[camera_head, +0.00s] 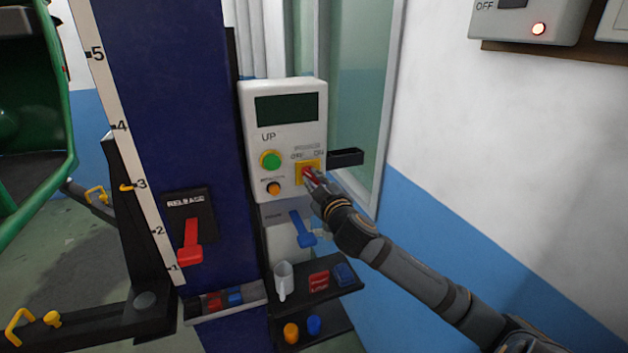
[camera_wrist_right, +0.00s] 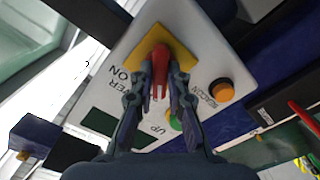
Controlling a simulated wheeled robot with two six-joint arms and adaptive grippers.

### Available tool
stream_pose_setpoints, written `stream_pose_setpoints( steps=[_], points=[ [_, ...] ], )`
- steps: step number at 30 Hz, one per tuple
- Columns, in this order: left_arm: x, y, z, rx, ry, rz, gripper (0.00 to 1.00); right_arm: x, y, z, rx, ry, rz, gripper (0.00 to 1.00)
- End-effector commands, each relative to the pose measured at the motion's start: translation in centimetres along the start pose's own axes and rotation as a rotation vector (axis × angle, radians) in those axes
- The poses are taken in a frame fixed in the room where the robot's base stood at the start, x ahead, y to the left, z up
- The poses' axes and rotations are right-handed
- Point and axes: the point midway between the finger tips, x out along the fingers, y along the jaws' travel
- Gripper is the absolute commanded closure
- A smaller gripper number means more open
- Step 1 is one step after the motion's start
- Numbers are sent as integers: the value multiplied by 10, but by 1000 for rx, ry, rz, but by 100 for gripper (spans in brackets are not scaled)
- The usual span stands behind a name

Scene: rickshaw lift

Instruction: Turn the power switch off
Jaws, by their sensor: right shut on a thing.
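The power switch is a red knob on a yellow plate, on the white control box (camera_head: 290,112) fixed to the blue lift column. In the right wrist view the red knob (camera_wrist_right: 160,60) sits between my two fingers, with the yellow plate (camera_wrist_right: 183,42) behind it. My right gripper (camera_head: 311,177) is shut on the red knob; it shows also in the right wrist view (camera_wrist_right: 160,80). In the head view the fingers partly cover the knob, between the OFF and ON marks. Its exact turn is hard to read. My left gripper is not in view.
A green UP button (camera_head: 270,160) and an orange button (camera_head: 273,188) sit left of the switch. A blue lever (camera_head: 303,229) and a shelf with small items are below. A red release lever (camera_head: 191,243) is on the column. A green vehicle (camera_head: 35,110) stands at left.

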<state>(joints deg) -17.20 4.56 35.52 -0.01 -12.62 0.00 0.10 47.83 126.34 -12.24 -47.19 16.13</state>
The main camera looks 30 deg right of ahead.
Motion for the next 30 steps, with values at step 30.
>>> stream_pose_setpoints(
  steps=[30],
  points=[
    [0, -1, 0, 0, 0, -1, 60, 0, 45, -52, -1, 6, 6, 62]
  ],
)
